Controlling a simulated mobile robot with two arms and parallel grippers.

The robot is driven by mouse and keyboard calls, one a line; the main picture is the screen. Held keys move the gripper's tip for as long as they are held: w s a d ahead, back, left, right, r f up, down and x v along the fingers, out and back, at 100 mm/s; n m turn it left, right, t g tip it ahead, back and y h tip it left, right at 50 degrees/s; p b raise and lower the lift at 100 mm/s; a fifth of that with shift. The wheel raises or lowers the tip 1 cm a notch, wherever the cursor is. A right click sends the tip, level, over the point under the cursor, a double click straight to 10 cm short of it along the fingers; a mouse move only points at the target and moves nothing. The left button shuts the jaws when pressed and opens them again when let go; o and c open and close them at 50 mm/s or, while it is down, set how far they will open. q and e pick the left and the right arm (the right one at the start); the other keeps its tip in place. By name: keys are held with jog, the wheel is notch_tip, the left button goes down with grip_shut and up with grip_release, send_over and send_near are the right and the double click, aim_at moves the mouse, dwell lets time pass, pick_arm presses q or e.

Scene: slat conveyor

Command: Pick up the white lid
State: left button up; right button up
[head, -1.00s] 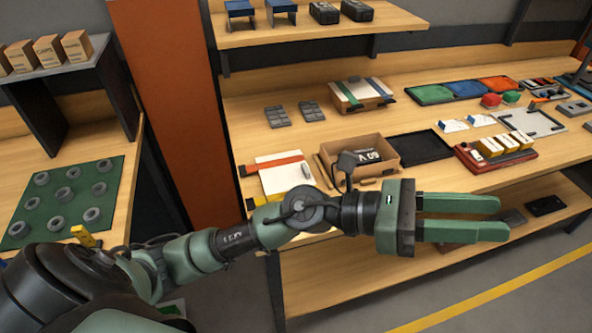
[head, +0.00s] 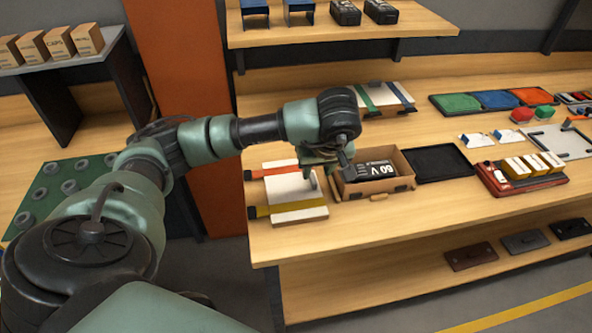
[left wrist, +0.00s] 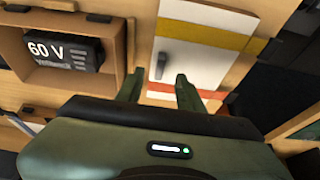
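The white lid (head: 290,187) lies flat on the bench at the left of the open cardboard box, with an orange strap and a yellow strap across it. In the left wrist view the white lid (left wrist: 203,62) shows a small dark handle (left wrist: 160,65). My left gripper (head: 322,172) points down over the lid's right part. Its fingers (left wrist: 160,88) are open with a gap between them, and the handle appears just ahead of this gap. Nothing is between the fingers. Contact cannot be told. My right gripper is not in view.
The cardboard box (head: 405,172) holds a black 60 V battery (head: 370,171). A black tray (head: 440,162) is right of it. Another strapped white-topped box (head: 385,97) stands behind. A red tray with yellow blocks (head: 520,175) lies farther right. A shelf overhangs the back.

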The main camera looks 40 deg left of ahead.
aim_at(313, 178)
pick_arm(q)
jog(key=p+x, duration=0.2)
jog(key=x, duration=0.2)
jog(key=shift+w+a+f, duration=0.15)
jog(key=shift+a+f, duration=0.05)
jog(key=shift+a, duration=0.05)
jog(key=shift+w+a+f, duration=0.1)
jog(key=shift+f, duration=0.3)
jog(key=shift+c, duration=0.4)
grip_shut()
jog(key=shift+r, duration=0.1)
